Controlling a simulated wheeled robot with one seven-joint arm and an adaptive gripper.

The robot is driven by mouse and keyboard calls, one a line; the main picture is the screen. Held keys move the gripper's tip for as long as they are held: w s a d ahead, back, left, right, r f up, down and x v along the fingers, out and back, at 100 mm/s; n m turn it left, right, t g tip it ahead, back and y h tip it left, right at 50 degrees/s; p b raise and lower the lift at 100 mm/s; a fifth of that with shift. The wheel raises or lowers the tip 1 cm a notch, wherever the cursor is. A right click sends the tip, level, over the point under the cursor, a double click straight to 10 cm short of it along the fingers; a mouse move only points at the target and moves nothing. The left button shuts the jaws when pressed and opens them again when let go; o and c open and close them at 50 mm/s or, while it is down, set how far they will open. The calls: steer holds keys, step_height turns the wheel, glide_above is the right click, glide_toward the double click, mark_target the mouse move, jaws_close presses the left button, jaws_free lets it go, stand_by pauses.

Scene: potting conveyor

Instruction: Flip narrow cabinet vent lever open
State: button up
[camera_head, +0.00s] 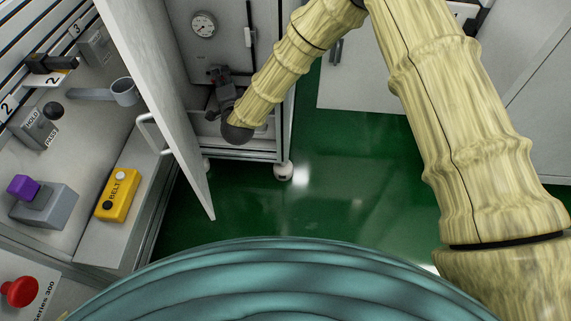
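The narrow cabinet (187,50) stands at the upper middle with its door (150,70) swung open toward me. A small upright lever-like fitting (248,37) is on the cabinet's inside, right of the gauge; I cannot tell for sure that it is the vent lever, or its position. My arm reaches down into the cabinet opening. My gripper (220,82) appears as a small dark shape beyond the arm's dark wrist end, below the gauge and lower left of that fitting. It seems apart from the fitting. Its fingers are too small and dark to read.
A round gauge (203,24) is inside the cabinet. Green floor (330,190) is clear at the middle. White cabinets (345,75) stand behind.

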steer(key=f+p+v, duration=0.1)
steer(key=p+v, duration=0.5)
steer(key=v, duration=0.5)
steer(key=s+d+f+n+g+p, duration=0.1)
steer(key=s+d+f+n+g, duration=0.2)
steer(key=s+d+f, duration=0.2)
steer(key=s+d+f+n+g+h+p, duration=0.1)
steer(key=s+d+f, duration=0.4)
steer(key=d, duration=0.6)
steer(key=f+n+g+p, duration=0.1)
steer(key=f+n+g, duration=0.1)
steer(key=shift+s+d+g+h, duration=0.25)
steer(key=shift+s+g+h, duration=0.05)
steer(key=shift+s, duration=0.05)
